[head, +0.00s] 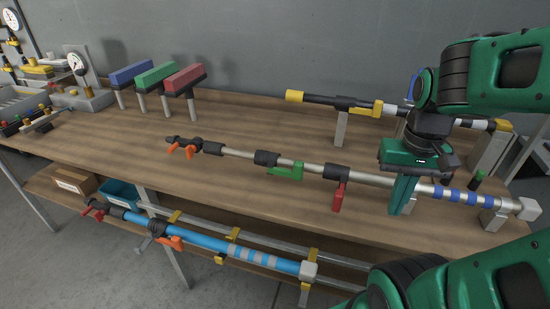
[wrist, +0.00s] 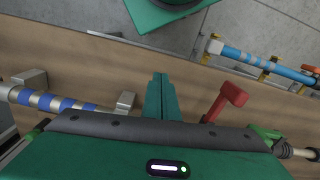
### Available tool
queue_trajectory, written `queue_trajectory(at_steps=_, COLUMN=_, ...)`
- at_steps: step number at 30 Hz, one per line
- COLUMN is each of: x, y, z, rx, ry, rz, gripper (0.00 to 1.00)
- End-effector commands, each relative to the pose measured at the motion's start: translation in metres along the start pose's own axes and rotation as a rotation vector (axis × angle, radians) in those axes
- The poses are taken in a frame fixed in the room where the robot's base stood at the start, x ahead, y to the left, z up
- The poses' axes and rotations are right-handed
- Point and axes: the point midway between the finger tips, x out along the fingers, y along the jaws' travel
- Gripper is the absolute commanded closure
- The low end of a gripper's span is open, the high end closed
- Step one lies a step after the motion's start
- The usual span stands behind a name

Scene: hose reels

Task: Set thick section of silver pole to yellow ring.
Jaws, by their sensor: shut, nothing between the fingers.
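The silver pole (head: 320,168) lies across brackets on the bench, with a black front end bearing orange levers at left and a pale cap at right. A green lever clamp (head: 287,171) and a red lever clamp (head: 338,196) sit along it. Its thick right section carries blue bands (head: 455,194), also seen in the wrist view (wrist: 62,104). No yellow ring shows on this pole. My gripper (head: 403,208) is shut and empty, fingers pointing down at the pole, right of the red lever; contact is unclear. In the wrist view its fingers (wrist: 160,80) are together, left of the red lever (wrist: 232,96).
A dark pole with yellow parts (head: 362,109) stands on brackets behind. A blue pole (head: 200,244) lies on a lower rack. Blue, green and red blocks on posts (head: 156,77) stand at the back. Bare bench top (head: 110,135) lies at left.

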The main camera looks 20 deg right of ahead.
Motion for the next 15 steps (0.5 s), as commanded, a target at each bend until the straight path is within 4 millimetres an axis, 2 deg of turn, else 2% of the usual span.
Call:
queue_trajectory(at_steps=12, x=0.0000, y=0.0000, z=0.0000, rx=0.000, ry=0.000, rz=0.000, gripper=1.00)
queue_trajectory(at_steps=13, x=0.0000, y=0.0000, z=0.0000, rx=0.000, ry=0.000, rz=0.000, gripper=0.98)
queue_trajectory(at_steps=15, x=-0.0033, y=0.0024, z=0.0043, rx=-0.005, ry=0.005, rz=-0.003, gripper=0.81)
